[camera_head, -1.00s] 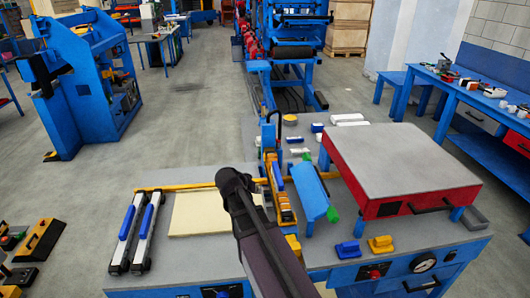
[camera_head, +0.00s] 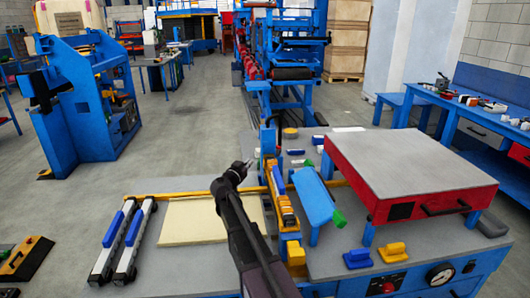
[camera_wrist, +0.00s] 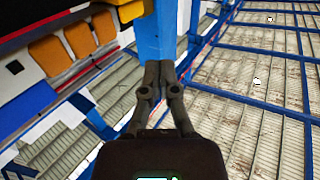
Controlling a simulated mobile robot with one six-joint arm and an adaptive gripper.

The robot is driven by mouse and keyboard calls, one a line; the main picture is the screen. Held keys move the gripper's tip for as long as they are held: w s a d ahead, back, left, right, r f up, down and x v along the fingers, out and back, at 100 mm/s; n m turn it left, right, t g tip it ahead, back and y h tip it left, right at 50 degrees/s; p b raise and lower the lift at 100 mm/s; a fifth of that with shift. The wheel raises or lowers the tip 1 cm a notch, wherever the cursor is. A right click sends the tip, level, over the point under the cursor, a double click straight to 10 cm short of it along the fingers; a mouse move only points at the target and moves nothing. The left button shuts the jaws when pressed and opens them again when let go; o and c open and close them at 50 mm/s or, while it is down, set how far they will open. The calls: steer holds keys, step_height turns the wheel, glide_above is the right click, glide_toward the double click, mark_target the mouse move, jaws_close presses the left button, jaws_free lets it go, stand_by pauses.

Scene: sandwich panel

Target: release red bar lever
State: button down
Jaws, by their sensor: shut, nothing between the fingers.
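I cannot make out a red bar lever for certain in either view. In the head view, my gripper (camera_head: 246,163) is above the workbench, left of the blue-and-yellow upright fixture (camera_head: 281,197) and behind the cream panel's (camera_head: 192,221) near part. In the wrist view, my gripper (camera_wrist: 158,66) is shut and empty, its fingertips together in front of a blue post (camera_wrist: 157,28). I cannot tell whether they touch it. A thin red strip (camera_wrist: 70,76) runs beside orange pads at the upper left of the wrist view.
A red press box (camera_head: 410,170) with a grey top stands at the bench's right. A tilted blue plate (camera_head: 313,196) stands beside the fixture. Two blue-and-white bars (camera_head: 123,238) lie at left. Yellow and blue handled blocks (camera_head: 391,252) sit at the front.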

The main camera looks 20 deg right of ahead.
mark_target(268, 145)
steer(key=shift+d, duration=0.1)
steer(key=x, duration=1.4)
stand_by(0.5)
